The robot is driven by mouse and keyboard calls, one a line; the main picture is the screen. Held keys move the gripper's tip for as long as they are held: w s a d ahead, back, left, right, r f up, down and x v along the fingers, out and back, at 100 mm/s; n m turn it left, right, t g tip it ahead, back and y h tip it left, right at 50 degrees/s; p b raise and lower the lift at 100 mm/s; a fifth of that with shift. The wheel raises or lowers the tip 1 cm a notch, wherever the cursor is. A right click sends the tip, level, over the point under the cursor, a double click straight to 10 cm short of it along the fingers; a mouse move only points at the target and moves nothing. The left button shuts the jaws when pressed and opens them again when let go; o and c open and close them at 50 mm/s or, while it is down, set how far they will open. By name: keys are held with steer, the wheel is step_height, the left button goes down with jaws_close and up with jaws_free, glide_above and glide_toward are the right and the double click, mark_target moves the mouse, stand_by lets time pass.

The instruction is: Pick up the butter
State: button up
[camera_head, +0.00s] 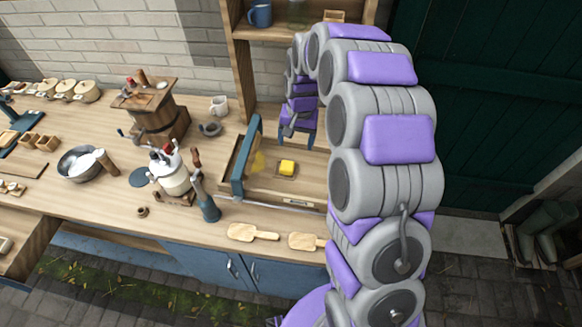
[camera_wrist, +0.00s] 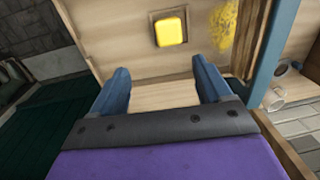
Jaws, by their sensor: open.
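The butter (camera_head: 287,167) is a small yellow block on a small wooden square (camera_head: 279,173) in a shallow wooden tray-like area (camera_head: 262,183) of the counter. In the wrist view the butter (camera_wrist: 171,30) lies beyond my fingertips, near the top middle. My gripper (camera_head: 297,138) is behind the butter in the head view, above the wooden surface. In the wrist view my gripper (camera_wrist: 160,75) has its two blue fingers spread apart with nothing between them. The butter is apart from the fingers.
A blue-edged upright board (camera_head: 246,158) stands left of the butter, with a yellow smear beside it. A white churn (camera_head: 170,172), a wooden barrel churn (camera_head: 155,113) and a blue-handled tool (camera_head: 207,203) stand further left. Two wooden paddles (camera_head: 250,233) lie in front. A shelf post (camera_head: 243,75) rises behind.

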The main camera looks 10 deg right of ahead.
glide_above(287, 165)
step_height(287, 165, down, 5)
steer(key=shift+s+r, duration=0.1)
steer(key=shift+d+f+b, duration=0.1)
steer(key=shift+f+b, duration=0.15)
steer(key=shift+b, duration=0.1)
steer(key=f, duration=0.2)
steer(key=d+f+b, duration=0.1)
steer(key=f, duration=0.1)
steer(key=shift+f, duration=0.1)
steer(key=shift+a+f, duration=0.15)
steer(key=shift+a, duration=0.75)
steer(key=shift+c, duration=1.6)
steer(key=shift+d, duration=0.6)
steer(key=c, duration=0.7)
steer(key=shift+a, duration=0.3)
steer(key=shift+c, duration=0.7)
